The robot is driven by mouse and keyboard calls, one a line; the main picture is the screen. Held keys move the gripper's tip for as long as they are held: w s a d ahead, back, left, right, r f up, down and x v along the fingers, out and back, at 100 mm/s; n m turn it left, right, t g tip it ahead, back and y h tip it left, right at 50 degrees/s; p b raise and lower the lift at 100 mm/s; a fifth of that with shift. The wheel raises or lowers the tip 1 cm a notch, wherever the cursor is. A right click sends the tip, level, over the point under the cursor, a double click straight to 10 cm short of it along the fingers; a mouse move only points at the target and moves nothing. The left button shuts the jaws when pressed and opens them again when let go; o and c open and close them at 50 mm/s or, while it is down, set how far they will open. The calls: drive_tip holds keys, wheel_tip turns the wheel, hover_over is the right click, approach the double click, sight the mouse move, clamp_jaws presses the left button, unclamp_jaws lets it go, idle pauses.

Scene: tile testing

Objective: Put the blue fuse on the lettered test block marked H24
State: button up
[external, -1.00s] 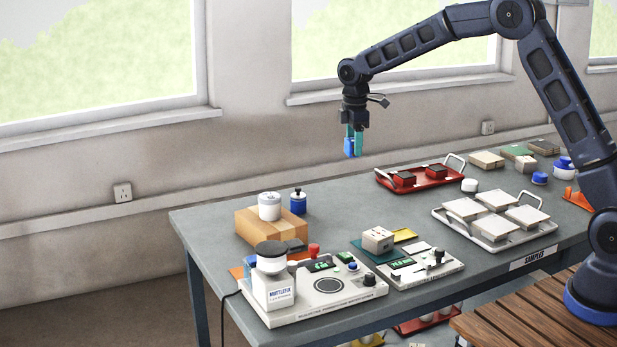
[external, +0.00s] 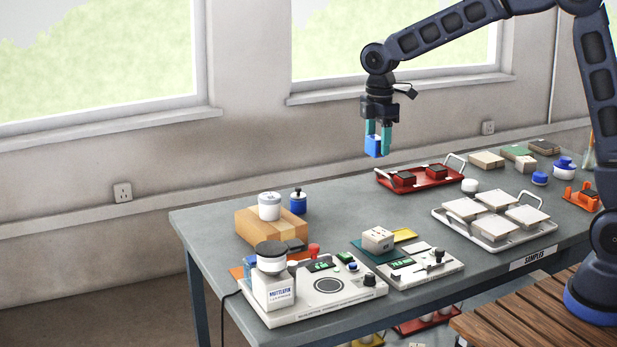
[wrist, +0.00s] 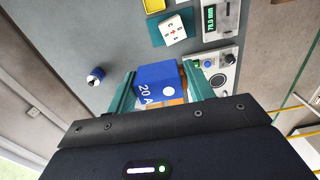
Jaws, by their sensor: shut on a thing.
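My gripper (external: 379,148) is shut on the blue fuse (external: 373,146), held in the air well above the table. In the wrist view the fuse (wrist: 158,84) sits between the teal fingers, with white "20 A" lettering and a white dot on its faces. A pale lettered block (external: 378,239) stands on a teal mat on the table, below the gripper in the external view and apart from it. In the wrist view the block (wrist: 172,30) shows small letters around a reddish mark on top; I cannot read H24 on it.
A grey device (external: 327,286) and a gauge with green display (external: 425,266) flank the block at the front. A cardboard box (external: 262,228) carries a white jar. A blue jar (external: 298,202) stands beside it. A red tray (external: 440,182) and a white tile tray (external: 540,232) lie right.

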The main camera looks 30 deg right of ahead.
sight(380, 233)
drive_tip(key=s, duration=0.3)
drive_tip(key=shift+a+r, duration=0.1)
drive_tip(key=shift+r, duration=0.05)
drive_tip(key=f, duration=2)
drive_tip(key=shift+s, duration=0.25)
drive_tip(key=o, duration=1)
drive_tip(key=shift+f, duration=0.1)
